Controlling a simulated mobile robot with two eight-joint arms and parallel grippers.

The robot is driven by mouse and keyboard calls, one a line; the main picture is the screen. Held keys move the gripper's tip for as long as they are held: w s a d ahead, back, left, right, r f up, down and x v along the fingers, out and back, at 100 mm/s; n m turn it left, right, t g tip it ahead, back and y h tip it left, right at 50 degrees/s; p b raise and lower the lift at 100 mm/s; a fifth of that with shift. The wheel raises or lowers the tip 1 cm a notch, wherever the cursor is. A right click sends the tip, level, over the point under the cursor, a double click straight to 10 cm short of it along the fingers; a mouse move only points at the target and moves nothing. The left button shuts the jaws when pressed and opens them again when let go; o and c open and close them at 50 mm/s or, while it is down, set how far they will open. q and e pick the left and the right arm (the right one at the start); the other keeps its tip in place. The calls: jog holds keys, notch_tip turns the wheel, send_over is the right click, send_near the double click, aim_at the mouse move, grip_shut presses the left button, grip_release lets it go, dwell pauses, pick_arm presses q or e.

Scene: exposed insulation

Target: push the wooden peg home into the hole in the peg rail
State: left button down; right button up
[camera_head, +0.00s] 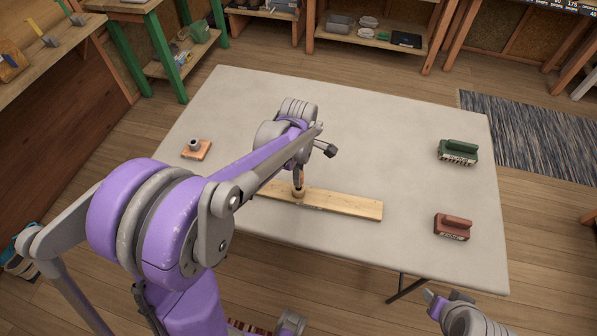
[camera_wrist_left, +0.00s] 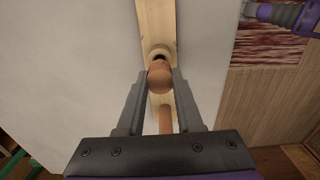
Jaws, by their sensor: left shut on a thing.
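The peg rail (camera_head: 345,204) is a long pale board lying near the front middle of the table. My left gripper (camera_head: 298,174) reaches down over its left part. In the left wrist view, its fingers (camera_wrist_left: 160,80) are shut on the wooden peg (camera_wrist_left: 160,77), whose rounded orange-brown part lies between the tips. A dark hole with a pale round collar (camera_wrist_left: 158,50) shows just beyond the peg. How deep the peg sits cannot be told. A second orange-brown cylinder-like piece shows between the fingers nearer the palm. My right gripper (camera_head: 436,299) is at the lower right, away from the rail.
A small wooden block with a grey cylinder (camera_head: 196,149) stands at the left. Shelves stand behind.

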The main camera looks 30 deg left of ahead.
pick_arm(q)
jog(key=shift+f+b, duration=1.3)
jog(key=shift+f, duration=0.55)
jog(key=shift+c, duration=2.4)
grip_release()
notch_tip(320, 180, up, 11)
jog(key=shift+f+p, duration=0.1)
jog(key=shift+p, duration=0.4)
jog(key=s+d+m+t+p, duration=0.1)
jog(key=s+d+m+t, duration=0.1)
jog(key=s+m, duration=0.5)
jog(key=s+d+f+m+t+p, duration=0.1)
jog(key=s+d+m+t, duration=0.2)
jog(key=s+m, duration=0.5)
jog(key=d+m, duration=0.1)
jog(key=m, duration=0.5)
jog(key=shift+s+d+p, duration=0.3)
jog(key=shift+d+p, duration=0.1)
